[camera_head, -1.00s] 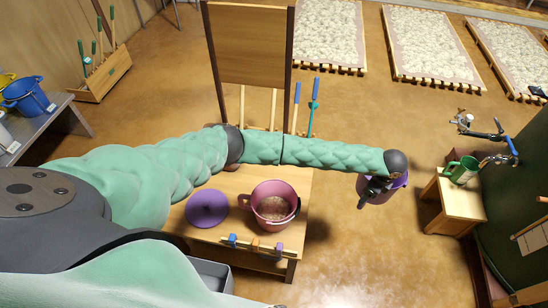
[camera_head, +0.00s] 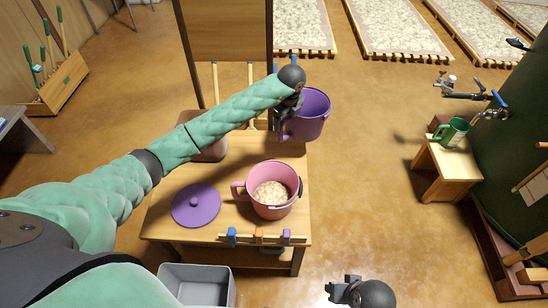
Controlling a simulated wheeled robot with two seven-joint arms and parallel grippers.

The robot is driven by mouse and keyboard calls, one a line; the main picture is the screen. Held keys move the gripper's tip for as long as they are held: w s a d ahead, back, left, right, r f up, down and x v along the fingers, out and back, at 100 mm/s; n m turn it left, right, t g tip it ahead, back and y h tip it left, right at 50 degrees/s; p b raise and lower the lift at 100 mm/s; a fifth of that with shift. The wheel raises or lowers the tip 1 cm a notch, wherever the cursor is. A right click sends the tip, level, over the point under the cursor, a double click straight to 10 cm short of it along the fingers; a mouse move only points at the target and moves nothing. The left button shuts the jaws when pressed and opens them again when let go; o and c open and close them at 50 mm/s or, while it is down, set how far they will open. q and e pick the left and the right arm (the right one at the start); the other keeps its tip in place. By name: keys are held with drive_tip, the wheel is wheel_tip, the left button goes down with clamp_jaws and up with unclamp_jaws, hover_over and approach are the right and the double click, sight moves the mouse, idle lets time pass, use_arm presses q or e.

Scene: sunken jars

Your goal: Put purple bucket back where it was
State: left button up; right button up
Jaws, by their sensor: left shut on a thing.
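The purple bucket (camera_head: 310,117) is upright at the back right corner of the wooden table (camera_head: 226,229). Its handle is on its left side, and my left gripper (camera_head: 288,112) is shut on it there. I cannot tell whether the bucket's base touches the table or hangs above it. The bucket looks empty from here, though its bottom is hidden. A purple lid (camera_head: 196,205) lies on the table at the left. My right gripper (camera_head: 338,289) is at the bottom edge, away from the table; its jaws are too small to judge.
A pink bucket (camera_head: 272,194) with pale grainy contents stands on the table in front of the purple one. Blue, orange and purple clips (camera_head: 259,236) line the front edge. A grey bin (camera_head: 196,285) sits below. A green mug (camera_head: 453,132) stands on a stool (camera_head: 447,165) at right.

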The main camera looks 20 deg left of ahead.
use_arm(q)
drive_tip(key=shift+a, duration=0.45)
drive_tip(key=s+a+f+p, duration=0.4)
drive_tip(key=s+a+f, duration=0.2)
drive_tip(key=a+f, duration=0.3)
drive_tip(key=shift+s+a+f, duration=0.2)
drive_tip(key=shift+a+f, duration=0.1)
drive_tip(key=shift+f, duration=0.6)
use_arm(e)
drive_tip(key=s+d+r+g+h, duration=0.1)
drive_tip(key=s+d+r, duration=0.2)
drive_tip(key=d+r, duration=0.2)
wheel_tip(320, 180, up, 2)
drive_tip(key=shift+d+r+m+g+h, duration=0.25)
drive_tip(key=shift+d+m+g+h, duration=0.05)
drive_tip(key=shift+d+g, duration=0.1)
drive_tip(key=shift+w, duration=0.1)
use_arm(q)
drive_tip(key=o, duration=1.7)
drive_tip(key=shift+f, duration=0.1)
use_arm(e)
drive_tip(key=shift+w, duration=0.1)
use_arm(q)
drive_tip(key=shift+p, duration=0.3)
